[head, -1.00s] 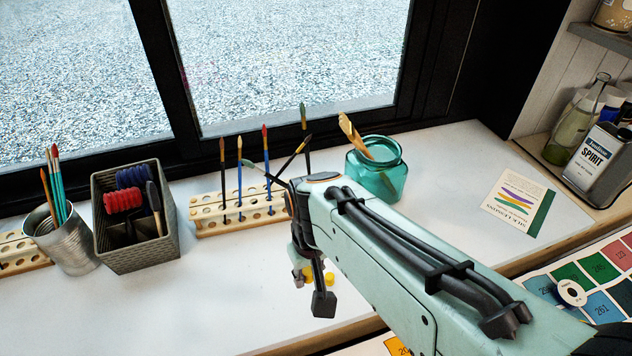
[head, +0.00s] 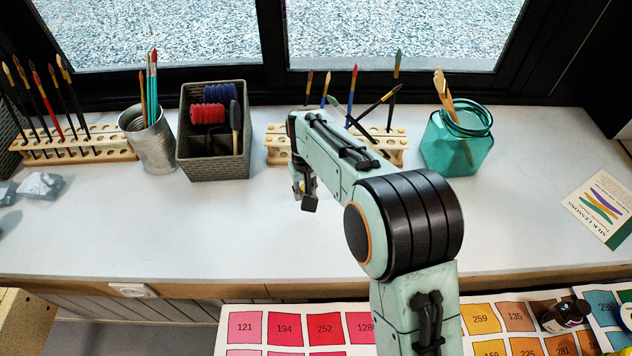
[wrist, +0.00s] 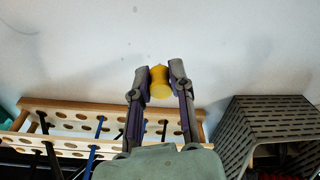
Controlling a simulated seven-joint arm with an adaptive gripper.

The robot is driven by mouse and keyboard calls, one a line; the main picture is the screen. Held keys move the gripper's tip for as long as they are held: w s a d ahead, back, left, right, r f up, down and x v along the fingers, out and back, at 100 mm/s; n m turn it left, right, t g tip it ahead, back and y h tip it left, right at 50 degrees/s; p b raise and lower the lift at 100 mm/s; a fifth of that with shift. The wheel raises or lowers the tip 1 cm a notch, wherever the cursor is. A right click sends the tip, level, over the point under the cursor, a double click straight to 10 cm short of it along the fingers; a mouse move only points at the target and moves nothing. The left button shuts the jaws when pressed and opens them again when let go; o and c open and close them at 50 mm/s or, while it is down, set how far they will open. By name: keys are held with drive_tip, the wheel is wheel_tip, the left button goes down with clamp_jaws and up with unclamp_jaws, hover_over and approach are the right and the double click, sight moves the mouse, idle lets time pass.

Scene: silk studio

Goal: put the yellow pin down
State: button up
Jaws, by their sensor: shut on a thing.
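The yellow pin (wrist: 160,83) shows in the wrist view between the two fingertips of my gripper (wrist: 160,74). The fingers are shut on it. In the head view my gripper (head: 306,192) hangs fingers-down over the white sill (head: 180,230), in front of the left end of the wooden brush rack. The pin is mostly hidden there by the fingers. I cannot tell whether the pin touches the sill.
The brush rack (head: 392,150) and a grey basket (head: 213,165) stand behind my gripper. A metal cup (head: 155,148) and another rack are further left. A teal glass jar (head: 457,150) stands right. The sill's front stretch is clear.

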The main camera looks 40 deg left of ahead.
drive_tip(key=shift+w+a+f, duration=0.1)
drive_tip(key=shift+a+f, duration=0.1)
drive_tip(key=shift+f, duration=1.7)
drive_tip(key=shift+f, duration=0.15)
drive_tip(key=o, duration=0.7)
drive_tip(key=shift+o, duration=0.2)
wheel_tip(320, 180, up, 12)
drive_tip(key=d, duration=0.1)
drive_tip(key=shift+s, duration=0.35)
drive_tip(key=shift+d+r, duration=0.15)
drive_tip(key=shift+r, duration=0.05)
